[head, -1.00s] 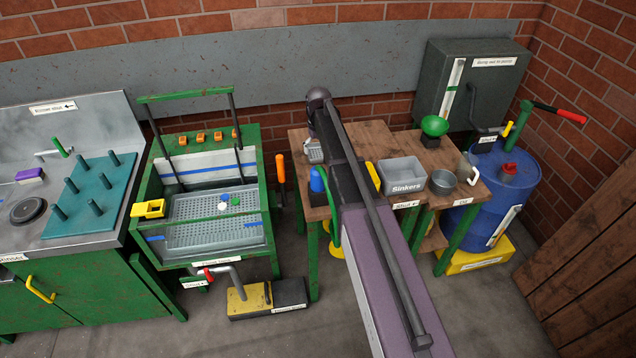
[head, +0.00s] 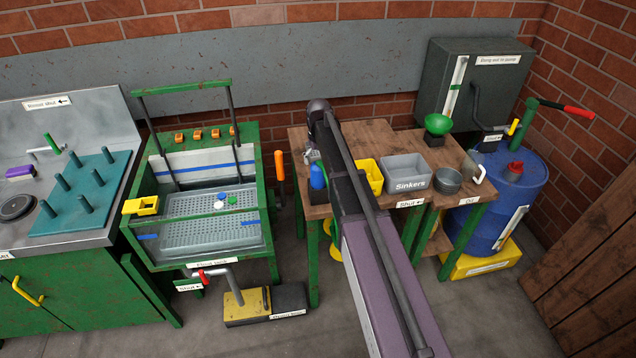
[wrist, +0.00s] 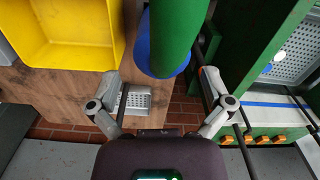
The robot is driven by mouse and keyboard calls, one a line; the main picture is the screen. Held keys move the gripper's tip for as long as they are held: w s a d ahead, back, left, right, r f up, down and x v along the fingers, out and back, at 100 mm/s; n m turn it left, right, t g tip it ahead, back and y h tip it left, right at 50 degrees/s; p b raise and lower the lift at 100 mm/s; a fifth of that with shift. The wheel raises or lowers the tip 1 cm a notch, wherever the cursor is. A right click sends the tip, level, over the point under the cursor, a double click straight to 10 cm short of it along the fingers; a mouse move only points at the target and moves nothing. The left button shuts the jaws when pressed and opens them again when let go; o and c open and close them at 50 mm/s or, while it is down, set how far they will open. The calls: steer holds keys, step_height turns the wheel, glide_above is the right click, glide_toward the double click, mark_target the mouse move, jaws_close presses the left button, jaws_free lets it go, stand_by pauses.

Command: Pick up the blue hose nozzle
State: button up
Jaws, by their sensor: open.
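The blue hose nozzle (head: 317,177) stands upright at the left front of the wooden table (head: 380,133), just left of my arm in the head view. In the wrist view a blue rounded part (wrist: 142,52) shows partly behind a thick green cylinder (wrist: 178,35); I cannot tell whether the two are joined. My gripper (wrist: 160,80) is open, with one finger on each side of the blue part and a gap to both. In the head view my arm hides most of the gripper.
A yellow bin (head: 371,166) and a grey Sinkers bin (head: 407,186) stand right of my arm. The green-framed tank (head: 262,172) stands left of the table.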

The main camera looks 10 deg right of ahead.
mark_target(318, 173)
steer(key=shift+f, duration=0.45)
steer(key=shift+f+b, duration=0.1)
steer(key=shift+b, duration=0.2)
steer(key=shift+s+f+b, duration=0.15)
steer(key=shift+f+b, duration=2.35)
steer(key=shift+b, duration=0.05)
steer(key=shift+c, duration=0.2)
steer(key=c, duration=1)
